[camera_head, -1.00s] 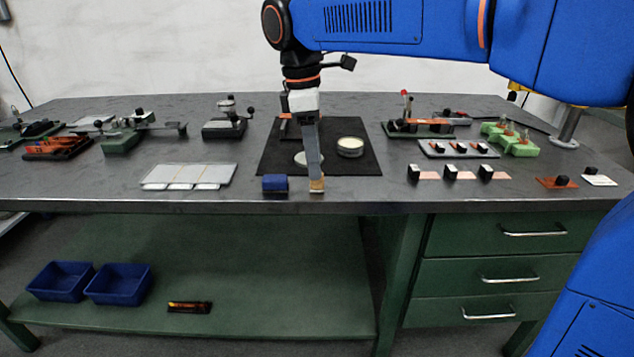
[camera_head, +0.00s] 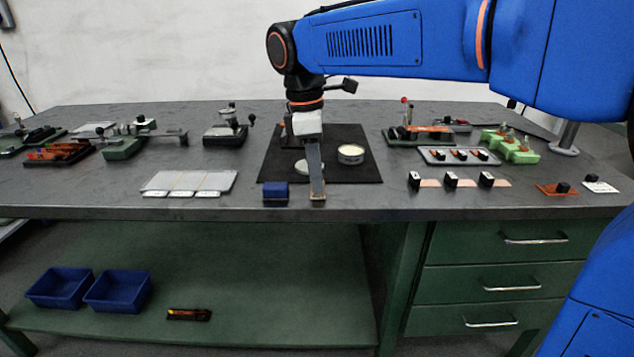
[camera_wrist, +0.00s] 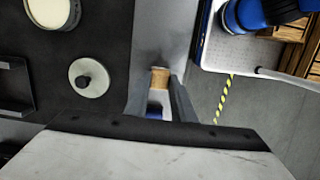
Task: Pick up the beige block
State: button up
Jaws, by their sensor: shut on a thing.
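The beige block (camera_wrist: 159,78) is small and sits between the fingertips of my gripper (camera_wrist: 160,88) in the wrist view. My gripper is shut on it. In the head view, my gripper (camera_head: 317,196) points straight down at the front edge of the table, and its fingers hide most of the block. I cannot tell whether the block still touches the tabletop.
A blue block (camera_head: 275,192) stands close to the left of my gripper. A black mat (camera_head: 350,172) with a round tin (camera_head: 351,154) and a pale round lid (camera_head: 303,167) lies behind. Label cards (camera_head: 190,182) lie further left.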

notch_tip(320, 180, up, 10)
dwell(0.5)
jog(key=shift+o, duration=0.9)
jog(key=shift+c, duration=0.4)
dwell(0.4)
